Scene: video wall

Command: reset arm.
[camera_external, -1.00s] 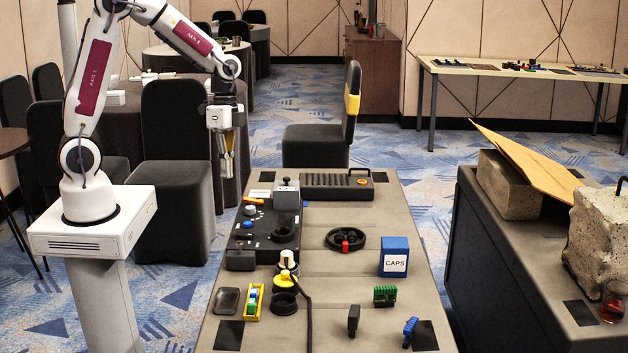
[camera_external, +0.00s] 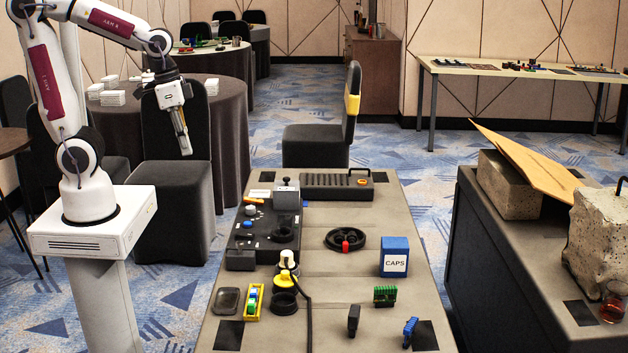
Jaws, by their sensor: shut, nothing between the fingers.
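My gripper (camera_external: 184,145) hangs in the air at the left, in front of a dark chair and left of the table's far end. It points down and tilts slightly. Its fingers are together and hold nothing. My arm bends up from its white base and over to the right. The gripper is clear of the table (camera_external: 385,221) and touches nothing that I can see.
On the table are a dark control panel (camera_external: 240,235), a black handwheel (camera_external: 345,240) with a red knob, a blue CAPS box (camera_external: 394,257), a yellow tray (camera_external: 254,302) and small connectors. A dark chair (camera_external: 212,200) stands behind my gripper. Concrete blocks (camera_external: 508,188) sit on the right bench.

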